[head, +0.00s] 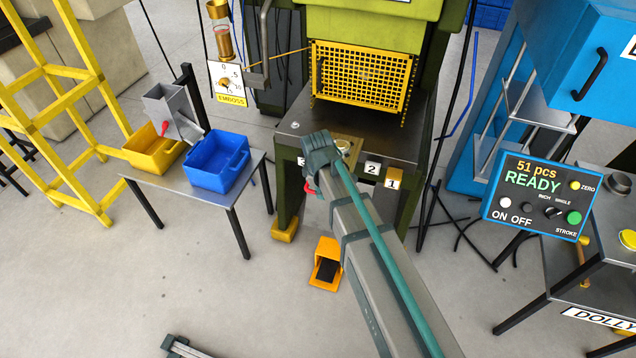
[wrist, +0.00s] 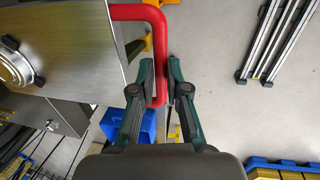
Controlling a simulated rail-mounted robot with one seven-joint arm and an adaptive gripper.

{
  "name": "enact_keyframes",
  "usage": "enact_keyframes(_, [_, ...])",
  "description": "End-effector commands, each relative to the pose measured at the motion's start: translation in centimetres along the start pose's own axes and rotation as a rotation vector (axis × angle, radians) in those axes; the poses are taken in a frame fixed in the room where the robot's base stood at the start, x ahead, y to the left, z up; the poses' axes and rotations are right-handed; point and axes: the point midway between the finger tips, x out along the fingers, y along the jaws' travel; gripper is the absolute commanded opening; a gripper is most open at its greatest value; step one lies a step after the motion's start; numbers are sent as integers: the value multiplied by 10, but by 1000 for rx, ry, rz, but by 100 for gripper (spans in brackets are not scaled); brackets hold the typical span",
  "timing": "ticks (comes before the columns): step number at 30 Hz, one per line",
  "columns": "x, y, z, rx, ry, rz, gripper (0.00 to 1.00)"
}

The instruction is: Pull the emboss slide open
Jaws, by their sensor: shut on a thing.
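A red U-shaped handle (wrist: 158,32) shows in the wrist view, beside the edge of a grey metal plate (wrist: 75,50). My gripper (wrist: 161,78) is shut on the near leg of this handle, one finger on each side. In the head view a bit of the red handle (head: 310,189) shows at the press table's front, below my wrist, which hides most of it. The slide itself cannot be made out behind my arm. A dial card marked EMBOSS (head: 231,101) hangs left of the green press (head: 370,30).
Labels 2 (head: 372,168) and 1 (head: 393,180) mark the press table front. A side table holds a blue bin (head: 218,165) and a yellow bin (head: 152,155). An orange pedal (head: 327,265) lies on the floor below. A control panel (head: 537,195) reading READY stands right.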

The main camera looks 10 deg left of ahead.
Motion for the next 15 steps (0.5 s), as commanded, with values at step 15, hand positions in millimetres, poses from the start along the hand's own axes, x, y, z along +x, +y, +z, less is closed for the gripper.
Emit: enact_keyframes(15, [0,2,-2,-2,1,2,39])
